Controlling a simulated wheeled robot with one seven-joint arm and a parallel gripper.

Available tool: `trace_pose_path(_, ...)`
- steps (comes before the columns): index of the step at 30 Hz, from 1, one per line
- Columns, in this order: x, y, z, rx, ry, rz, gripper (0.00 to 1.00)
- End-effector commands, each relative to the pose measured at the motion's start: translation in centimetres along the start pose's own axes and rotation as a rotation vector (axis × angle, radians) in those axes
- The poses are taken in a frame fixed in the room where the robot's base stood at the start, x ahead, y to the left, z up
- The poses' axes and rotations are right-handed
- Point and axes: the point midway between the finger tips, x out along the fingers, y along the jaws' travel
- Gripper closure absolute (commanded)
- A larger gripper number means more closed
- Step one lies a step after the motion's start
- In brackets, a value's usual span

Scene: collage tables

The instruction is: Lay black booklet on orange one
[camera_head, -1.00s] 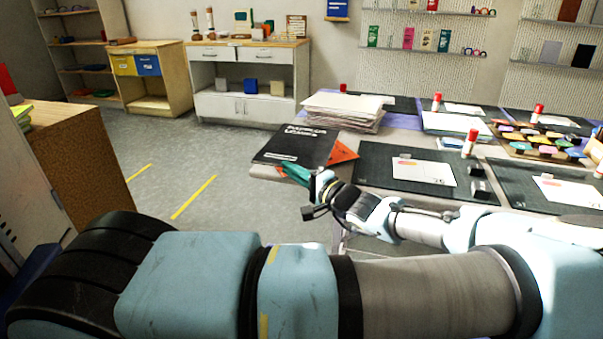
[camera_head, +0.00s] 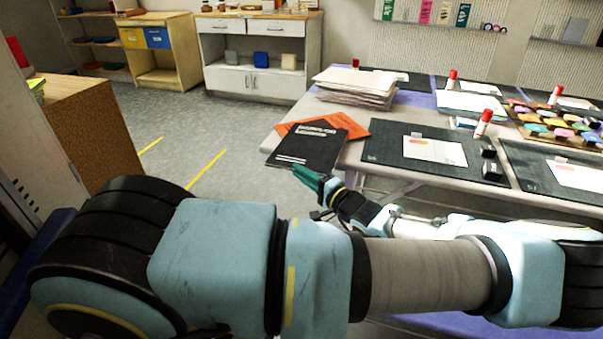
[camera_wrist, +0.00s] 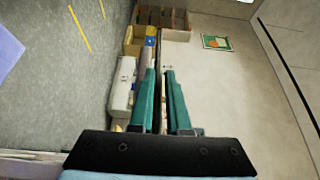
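The black booklet (camera_head: 309,148) lies flat and level at the table's front left corner in the head view, with white print on its cover. My gripper (camera_head: 308,180) has its green fingers at the booklet's near edge. In the wrist view the fingers (camera_wrist: 162,100) stand on either side of a thin dark strip, the booklet seen edge-on. The orange booklet (camera_head: 347,124) lies on the table behind it and shows past the black one's far and right sides. The black booklet hides the rest of it. I cannot tell whether the two touch.
A paper stack (camera_head: 352,92) stands behind the orange booklet. A dark cutting mat (camera_head: 385,150) with a white sheet is to the right. Glue sticks and a tray of coloured pieces (camera_head: 548,125) are farther right. Open floor (camera_head: 225,135) is left of the table (camera_head: 350,158).

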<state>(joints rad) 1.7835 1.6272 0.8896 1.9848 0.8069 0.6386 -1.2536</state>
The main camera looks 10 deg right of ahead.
Motion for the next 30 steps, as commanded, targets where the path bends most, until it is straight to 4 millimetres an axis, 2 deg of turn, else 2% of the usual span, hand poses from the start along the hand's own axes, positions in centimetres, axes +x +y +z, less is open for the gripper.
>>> trace_pose_path(1,0.0,0.0,0.0,0.0,0.0,0.0,0.79)
trace_pose_path(6,0.0,0.0,0.0,0.0,0.0,0.0,0.61)
trace_pose_path(16,-0.5,0.0,-0.1,-0.001,0.002,0.001,0.61)
trace_pose_path(20,-2.4,0.1,-0.1,-0.003,0.003,0.001,0.61)
trace_pose_path(30,-9.3,0.1,-0.1,-0.002,0.003,0.002,0.61)
